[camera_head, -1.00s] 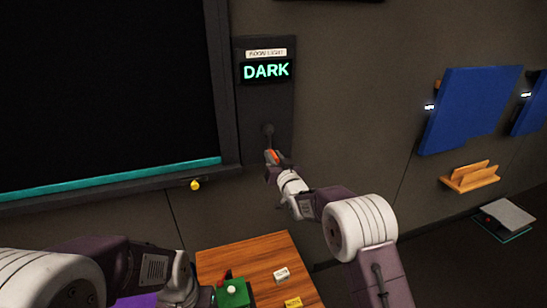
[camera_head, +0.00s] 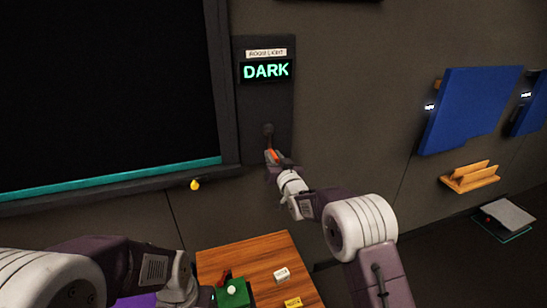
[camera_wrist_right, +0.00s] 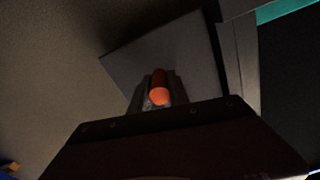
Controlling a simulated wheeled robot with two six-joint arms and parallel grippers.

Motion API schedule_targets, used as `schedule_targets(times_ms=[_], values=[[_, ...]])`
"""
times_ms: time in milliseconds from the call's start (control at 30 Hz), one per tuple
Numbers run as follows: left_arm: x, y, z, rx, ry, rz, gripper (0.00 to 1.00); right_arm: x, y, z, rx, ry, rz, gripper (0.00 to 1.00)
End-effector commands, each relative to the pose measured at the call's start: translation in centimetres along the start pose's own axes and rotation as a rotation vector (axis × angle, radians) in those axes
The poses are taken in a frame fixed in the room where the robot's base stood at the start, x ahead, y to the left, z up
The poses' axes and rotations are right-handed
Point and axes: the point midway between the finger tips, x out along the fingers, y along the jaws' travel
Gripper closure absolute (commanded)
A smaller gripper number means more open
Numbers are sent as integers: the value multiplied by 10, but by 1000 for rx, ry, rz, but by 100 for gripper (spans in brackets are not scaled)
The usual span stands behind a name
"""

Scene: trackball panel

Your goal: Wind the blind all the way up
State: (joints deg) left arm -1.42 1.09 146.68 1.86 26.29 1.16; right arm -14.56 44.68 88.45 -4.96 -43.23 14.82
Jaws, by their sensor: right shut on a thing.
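The window (camera_head: 105,90) at the left is black inside a dark frame, with a teal bar (camera_head: 110,177) along its lower edge. Right of it a dark wall panel (camera_head: 279,110) carries a lit display (camera_head: 266,70) reading DARK. A crank with an orange knob (camera_wrist_right: 159,92) sits at the panel's lower part. My right gripper (camera_head: 274,159) is shut on this knob; the fingers flank it in the right wrist view (camera_wrist_right: 158,90). My left arm comes in at the lower left, and its gripper (camera_head: 210,297) is near the green box, too unclear to read.
A wooden table (camera_head: 250,255) below holds a green box (camera_head: 233,293) with a white button, a red item and small labels. Blue panels (camera_head: 470,108) and an orange rack (camera_head: 470,177) are at the right.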

Motion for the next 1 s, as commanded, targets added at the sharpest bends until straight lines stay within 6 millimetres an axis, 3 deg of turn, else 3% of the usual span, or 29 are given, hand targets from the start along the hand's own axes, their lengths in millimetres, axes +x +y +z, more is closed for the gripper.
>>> schedule_targets(times_ms=[567, 1000], values=[[9, 0, 1, 0, 0, 0, 64, 0, 7, 0, -84, 1, 1, 100], [37, -1, 4, 0, 0, 0, 64, 0, 32, -12, -466, 2, 2, 100]])
